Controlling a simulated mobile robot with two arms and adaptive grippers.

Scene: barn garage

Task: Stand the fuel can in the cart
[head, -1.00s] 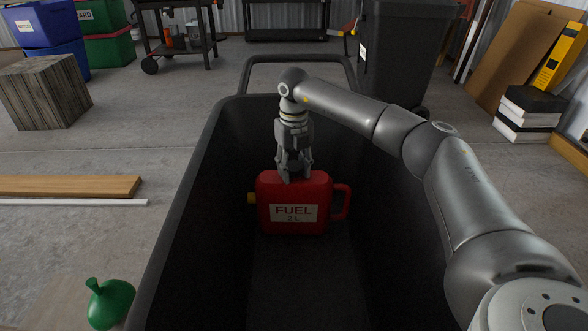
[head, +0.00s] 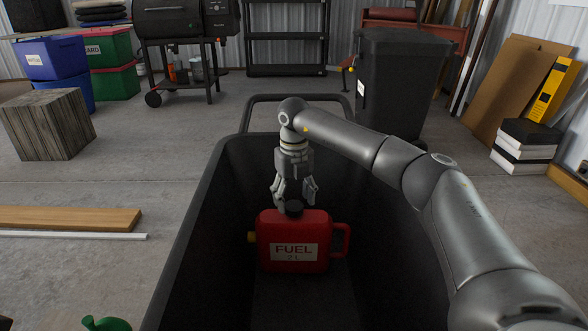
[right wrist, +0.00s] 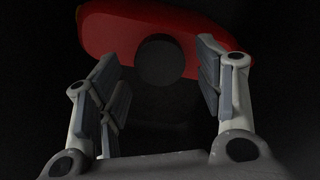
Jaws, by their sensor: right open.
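The red fuel can (head: 293,250) stands upright on the floor of the black cart (head: 185,255). Its label faces me, its handle is at the right and a yellow spout shows at the left. Its black cap (head: 294,208) is on top. My right gripper (head: 296,195) is open and empty just behind and above the cap. In the right wrist view, the fingers of the right gripper (right wrist: 160,95) are spread wide, with the cap (right wrist: 159,62) and the red can body (right wrist: 200,32) beyond them. My left gripper is not in view.
The cart's push handle (head: 297,98) rises at its far end. A black bin (head: 400,80) stands behind it to the right. Wooden planks (head: 70,217) and a green object (head: 107,324) lie left of the cart. A wooden block (head: 48,123) is further left.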

